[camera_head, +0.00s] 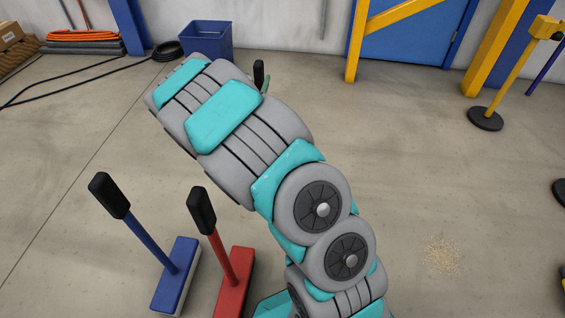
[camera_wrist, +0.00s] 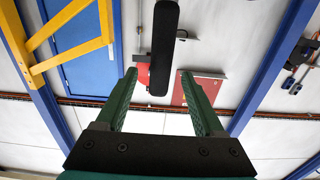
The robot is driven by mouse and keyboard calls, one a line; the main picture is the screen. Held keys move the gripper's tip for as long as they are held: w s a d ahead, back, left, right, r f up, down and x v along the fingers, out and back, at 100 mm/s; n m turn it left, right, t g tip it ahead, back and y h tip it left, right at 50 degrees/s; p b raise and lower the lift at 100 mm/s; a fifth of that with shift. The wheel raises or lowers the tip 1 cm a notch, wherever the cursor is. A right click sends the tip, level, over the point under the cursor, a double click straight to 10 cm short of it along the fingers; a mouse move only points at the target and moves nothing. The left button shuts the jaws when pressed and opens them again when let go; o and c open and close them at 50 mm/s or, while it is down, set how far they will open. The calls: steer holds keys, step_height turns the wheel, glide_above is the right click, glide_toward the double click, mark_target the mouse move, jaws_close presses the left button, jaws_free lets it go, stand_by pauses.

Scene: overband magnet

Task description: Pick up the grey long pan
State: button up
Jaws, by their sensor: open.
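No grey pan body shows in either view; my arm hides part of the floor in the head view. A black handle grip (camera_head: 259,73) sticks up behind my arm in the head view. In the wrist view a long black grip (camera_wrist: 163,45) hangs in from the top edge, in line with the gap between my fingers. Whether it belongs to the grey long pan I cannot tell. My gripper (camera_wrist: 161,80) is open, its green fingers on either side of the grip's end, with no visible contact. In the head view only a bit of green finger shows beside the grip.
A blue long-handled tool (camera_head: 175,275) and a red one (camera_head: 235,282) stand on the floor at lower left, black grips up. A blue bin (camera_head: 207,41) stands behind my arm. A yellow post with a round base (camera_head: 485,119) stands right. Floor between is mostly clear.

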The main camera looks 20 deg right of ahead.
steer(key=x, duration=0.7)
steer(key=shift+w+d+r, duration=0.15)
steer(key=shift+w+r, duration=0.1)
steer(key=shift+w, duration=0.05)
jaws_close()
stand_by(0.4)
stand_by(1.0)
